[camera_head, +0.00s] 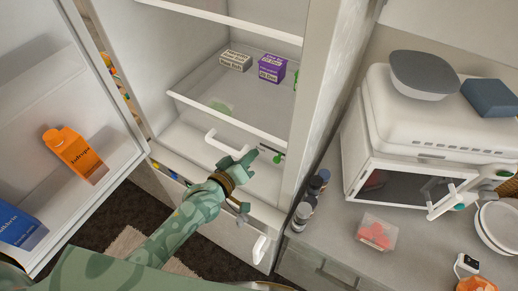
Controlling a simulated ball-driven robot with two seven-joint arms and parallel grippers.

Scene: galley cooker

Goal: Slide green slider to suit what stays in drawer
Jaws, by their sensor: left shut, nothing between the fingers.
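The green slider (278,158) is a small green knob at the right end of a short dark track on the front below the fridge's lowest shelf. The fridge drawer (185,138) has a white looped handle (222,146). A pale green shape (222,108) shows faintly behind the shelf's front edge; I cannot tell what it is or whether it lies in the drawer. My left gripper (249,157) is shut and empty, just left of the slider, with a small gap seeming to remain. My forearm hides part of the lower front. My right gripper is not in view.
A beige box (236,60) and a purple box (272,68) stand on the shelf. The open fridge door (75,195) at left holds an orange carton (75,153) and a blue carton (18,228). A white oven (430,130) and dark-topped jars (314,185) are at right.

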